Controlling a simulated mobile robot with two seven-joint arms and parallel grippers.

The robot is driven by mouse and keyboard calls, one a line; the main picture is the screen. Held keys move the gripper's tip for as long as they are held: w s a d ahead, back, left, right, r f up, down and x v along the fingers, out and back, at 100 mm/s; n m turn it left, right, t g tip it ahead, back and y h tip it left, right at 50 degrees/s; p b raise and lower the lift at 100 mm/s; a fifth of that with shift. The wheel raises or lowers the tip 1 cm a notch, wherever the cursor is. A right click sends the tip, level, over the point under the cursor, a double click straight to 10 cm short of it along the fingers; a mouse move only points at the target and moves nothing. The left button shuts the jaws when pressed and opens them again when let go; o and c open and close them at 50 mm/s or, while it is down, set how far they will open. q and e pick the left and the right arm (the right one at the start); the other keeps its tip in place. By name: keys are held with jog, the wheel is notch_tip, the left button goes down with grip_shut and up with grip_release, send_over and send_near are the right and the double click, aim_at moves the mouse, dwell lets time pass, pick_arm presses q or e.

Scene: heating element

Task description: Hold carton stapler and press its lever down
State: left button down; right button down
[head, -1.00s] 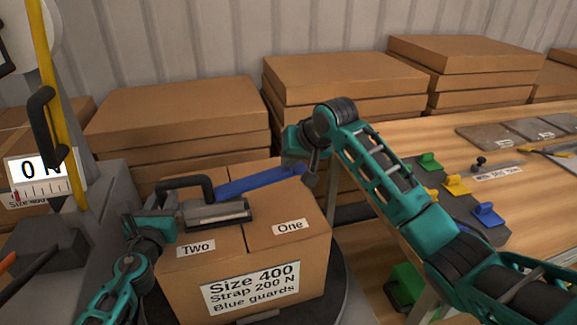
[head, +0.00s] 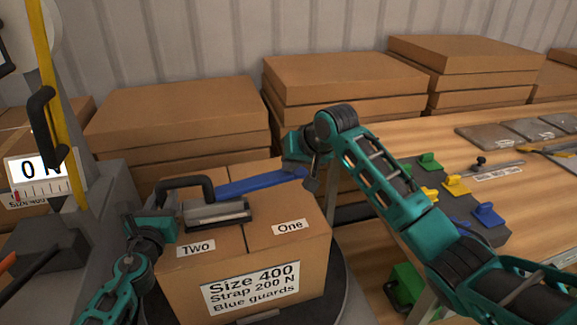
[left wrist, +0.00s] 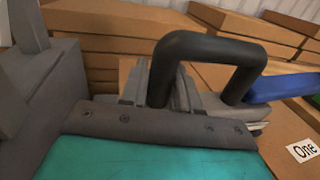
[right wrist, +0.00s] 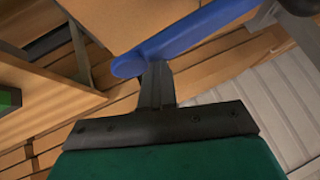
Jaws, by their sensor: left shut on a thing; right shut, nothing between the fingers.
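The carton stapler, with a grey body (head: 218,214), a black handle loop (head: 185,181) and a long blue lever (head: 258,182), sits on top of the carton (head: 285,262) near the labels "Two" and "One". My left gripper (head: 170,212) is shut on the carton stapler at its left side; the black handle (left wrist: 210,42) stands in front of it in the left wrist view. My right gripper (head: 308,178) is shut and empty at the lever's far right end. In the right wrist view its fingers (right wrist: 155,72) meet the blue lever's tip (right wrist: 128,66); whether they touch is unclear.
The carton stands on a round dark turntable (head: 340,300). A strap tensioner with a gauge reading 0 N (head: 42,168) is at the left. Stacked flat cartons (head: 345,78) line the wall. A wooden table (head: 470,135) at the right holds green, yellow and blue guards (head: 488,213).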

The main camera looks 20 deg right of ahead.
jog(key=shift+d+f, duration=0.2)
jog(key=shift+f, duration=0.3)
jog(key=shift+d+f, duration=0.15)
jog(key=shift+f, duration=0.3)
dwell(0.7)
jog(key=shift+a+r, duration=0.2)
jog(key=shift+r, duration=1)
jog(key=shift+a+r, duration=0.15)
jog(key=shift+r, duration=1)
jog(key=shift+a+r, duration=0.15)
jog(key=shift+a, duration=0.05)
jog(key=shift+a+r, duration=0.1)
jog(key=shift+r, duration=0.05)
jog(key=shift+a+r, duration=0.2)
jog(key=shift+r, duration=0.55)
jog(key=shift+a+r, duration=0.2)
jog(key=shift+r, duration=0.6)
jog(key=shift+a+r, duration=0.2)
jog(key=shift+r, duration=0.55)
